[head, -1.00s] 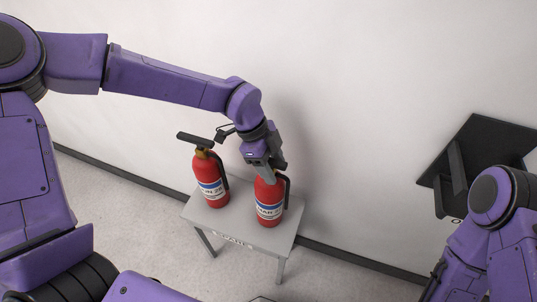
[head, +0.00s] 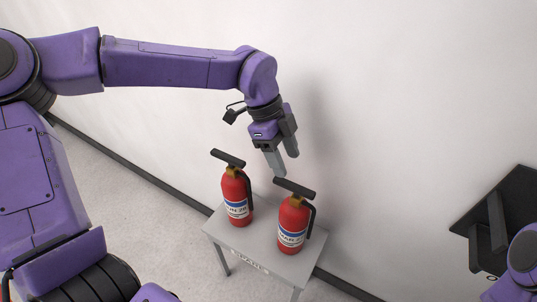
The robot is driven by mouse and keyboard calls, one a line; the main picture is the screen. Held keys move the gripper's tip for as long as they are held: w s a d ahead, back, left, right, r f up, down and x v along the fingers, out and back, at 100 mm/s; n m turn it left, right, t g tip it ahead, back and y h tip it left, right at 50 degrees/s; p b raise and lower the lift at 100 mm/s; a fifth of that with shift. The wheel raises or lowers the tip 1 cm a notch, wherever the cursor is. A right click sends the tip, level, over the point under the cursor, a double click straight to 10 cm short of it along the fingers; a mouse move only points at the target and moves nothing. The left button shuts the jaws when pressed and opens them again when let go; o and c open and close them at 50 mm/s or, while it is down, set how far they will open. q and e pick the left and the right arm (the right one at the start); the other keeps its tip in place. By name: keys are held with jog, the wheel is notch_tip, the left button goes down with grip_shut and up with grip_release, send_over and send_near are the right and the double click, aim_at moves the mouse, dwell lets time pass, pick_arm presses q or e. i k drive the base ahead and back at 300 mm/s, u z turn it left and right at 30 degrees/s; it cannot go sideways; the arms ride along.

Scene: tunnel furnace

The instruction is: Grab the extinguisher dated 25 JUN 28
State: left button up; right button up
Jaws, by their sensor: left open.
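Two red extinguishers with black handles stand upright on a small grey table (head: 263,258). The left extinguisher (head: 237,197) has a label partly readable as "UN 28". The right extinguisher (head: 292,226) has a label that seems to read "MAR 2", the rest turned out of sight. My left gripper (head: 284,163) is open and empty, pointing down. In the picture its fingertips are just above the right extinguisher's handle and to the right of the left extinguisher's handle; the exact gap is unclear.
A white wall (head: 400,120) rises behind the table, with a dark skirting strip (head: 130,168) at its foot. A black wall-mounted piece (head: 500,215) is at the right. The floor (head: 140,215) left of the table is clear.

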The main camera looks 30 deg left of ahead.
aim_at(236, 183)
jog(key=u, duration=1.15)
